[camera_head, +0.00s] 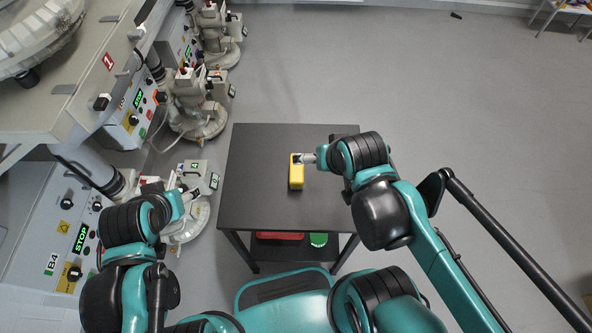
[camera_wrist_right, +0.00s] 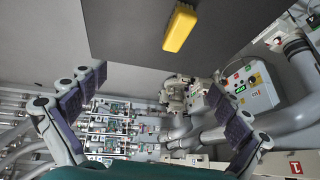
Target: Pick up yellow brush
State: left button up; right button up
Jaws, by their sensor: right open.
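The yellow brush (camera_head: 297,178) is a small yellow block on the dark table (camera_head: 255,195). In the right wrist view the brush (camera_wrist_right: 180,28) lies near the top of the picture, beyond the fingertips and not between them. My right gripper (camera_head: 303,159) shows small in the head view, over or beside the far end of the brush. Its two fingers (camera_wrist_right: 157,82) are spread wide with nothing between them. My left arm is at the lower left, and its gripper's fingers cannot be made out clearly.
A red item (camera_head: 279,236) and a green round item (camera_head: 318,239) are on the shelf under the table. Machines with control panels (camera_head: 75,245) and blower units (camera_head: 195,120) stand along the left. The table top around the brush is clear.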

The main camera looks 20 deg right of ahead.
jog(key=w+m+g, duration=0.1)
jog(key=w+m, duration=0.1)
jog(key=m, duration=0.1)
jog(key=m+g, duration=0.5)
jog(key=m, duration=1)
send_over(297, 167)
jog(key=f, duration=1)
jog(key=shift+a+f+p, duration=0.3)
jog(key=shift+a+f, duration=0.05)
jog(key=shift+a+f+m, duration=0.15)
jog(key=shift+f+m, duration=0.35)
jog(key=shift+f, duration=0.1)
notch_tip(297, 167, down, 3)
jog(key=shift+r+b, duration=0.15)
jog(key=shift+b, duration=0.5)
jog(key=f, duration=0.1)
jog(key=f+b, duration=0.1)
jog(key=f, duration=0.1)
jog(key=d+f+b, duration=0.1)
jog(key=f, duration=0.1)
jog(key=shift+r, duration=0.1)
jog(key=c, duration=0.8)
